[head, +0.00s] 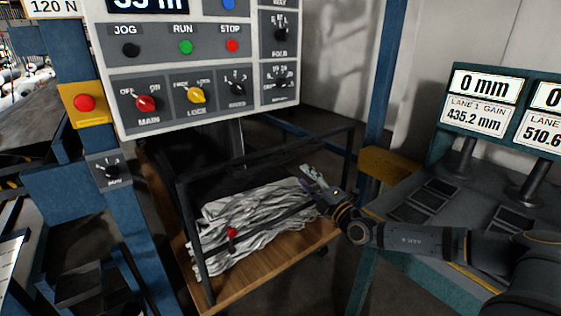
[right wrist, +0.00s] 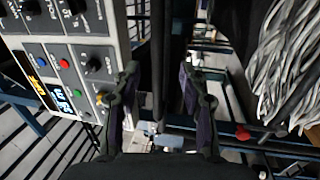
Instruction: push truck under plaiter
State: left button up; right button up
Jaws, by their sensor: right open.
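The truck has a wooden deck (head: 282,255) and a black tube frame (head: 187,215), and carries a heap of folded grey-white cloth (head: 245,225). The cloth also shows at the right of the right wrist view (right wrist: 290,65). My right gripper (head: 310,179) is at the truck's right side, by the cloth and frame in the head view. In the right wrist view its fingers (right wrist: 158,82) are apart, and a dark bar (right wrist: 160,45) shows between or beyond them; contact cannot be told. My left gripper is not in view. Which machine part is the plaiter is unclear.
A control panel (head: 205,78) hangs in front of the truck's far part. A blue post (head: 120,215) with a red button (head: 84,102) stands to the left. A teal desk with lane displays (head: 480,105) and a blue post (head: 386,70) stand to the right.

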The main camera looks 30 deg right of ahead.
aim_at(287, 160)
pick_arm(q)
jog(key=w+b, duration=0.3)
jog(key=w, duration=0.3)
pick_arm(e)
jog(key=w+r+p, duration=0.1)
jog(key=w, duration=0.2)
jog(key=w+p, duration=0.1)
jog(key=w, duration=0.2)
jog(key=w+a+r+p, duration=0.1)
jog(key=w, duration=0.2)
jog(key=shift+w+r, duration=0.3)
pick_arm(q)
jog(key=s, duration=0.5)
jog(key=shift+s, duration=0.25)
pick_arm(e)
jog(key=shift+w+a+f+n+y, duration=0.1)
jog(key=shift+w+a+n+y, duration=0.05)
jog(key=shift+w+n+y, duration=0.2)
jog(key=shift+c, duration=0.5)
grip_shut()
